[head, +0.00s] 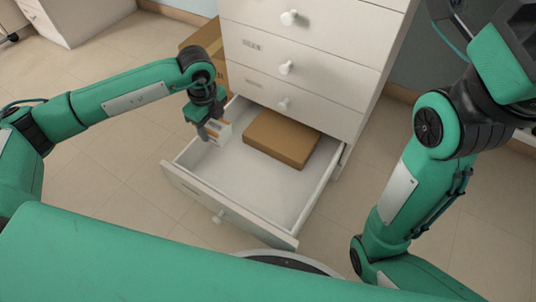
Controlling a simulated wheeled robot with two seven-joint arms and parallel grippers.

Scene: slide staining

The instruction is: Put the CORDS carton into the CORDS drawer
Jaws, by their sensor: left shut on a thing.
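My left gripper (211,131) is shut on a small white carton (224,133) with orange-brown marks, and holds it over the left rear part of the open drawer. The gripper hides part of the carton, and its lettering is too small to read. Whether the carton touches the drawer floor I cannot tell. The bottom drawer (232,208) of the white cabinet is pulled well out; its front label is not readable from here. My right gripper is not in view; only its arm shows at the right.
A flat brown box (282,138) lies in the rear right of the open drawer. The drawer's front half is empty. The white cabinet (330,72) has closed drawers above. A brown cardboard box (207,38) stands to its left, behind my left arm.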

